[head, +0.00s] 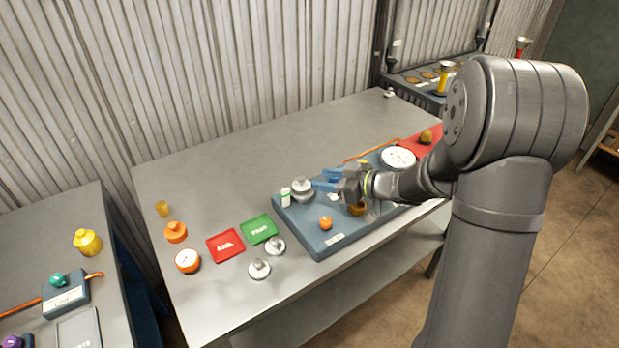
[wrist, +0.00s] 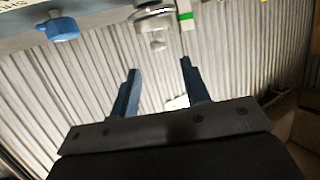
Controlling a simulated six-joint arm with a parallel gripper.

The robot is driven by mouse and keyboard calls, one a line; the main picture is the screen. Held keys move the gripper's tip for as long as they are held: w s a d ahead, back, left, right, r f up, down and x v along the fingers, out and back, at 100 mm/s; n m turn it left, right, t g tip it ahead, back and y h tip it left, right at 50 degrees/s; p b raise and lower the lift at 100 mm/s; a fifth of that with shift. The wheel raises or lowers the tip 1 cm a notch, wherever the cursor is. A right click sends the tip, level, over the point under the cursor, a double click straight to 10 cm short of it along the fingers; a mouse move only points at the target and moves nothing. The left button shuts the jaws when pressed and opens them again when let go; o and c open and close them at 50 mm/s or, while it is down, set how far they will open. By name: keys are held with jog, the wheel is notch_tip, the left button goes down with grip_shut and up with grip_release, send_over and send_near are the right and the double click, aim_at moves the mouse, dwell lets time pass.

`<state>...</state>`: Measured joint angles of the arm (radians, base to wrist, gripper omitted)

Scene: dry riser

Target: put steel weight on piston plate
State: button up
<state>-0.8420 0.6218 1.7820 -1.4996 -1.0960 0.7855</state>
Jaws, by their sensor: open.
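My gripper (head: 320,180) is open, its blue fingers pointing left over the blue-grey test board (head: 330,243). A silver steel piece (head: 302,188) stands on the board just beyond the fingertips. I cannot tell whether it is a weight on the piston plate or the plate alone. In the wrist view the open gripper (wrist: 159,66) has nothing between its fingers, and a round silver piece (wrist: 153,20) lies past the tips, apart from them. Two steel weights with knobs, one (head: 275,246) by the green tray and one (head: 259,268) nearer the front edge, stand on the bench.
A white-and-green marker (head: 285,197) is close beside the silver piece. The board also carries an orange knob (head: 326,223) and a white dial (head: 398,158). Red (head: 225,245) and green (head: 259,229) trays lie left of it. The bench's back left is clear.

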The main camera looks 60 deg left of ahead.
aim_at(301, 177)
jog(key=shift+v, duration=2.15)
jog(key=x, duration=1.2)
jog(key=shift+s, duration=0.1)
jog(key=shift+r, duration=1.35)
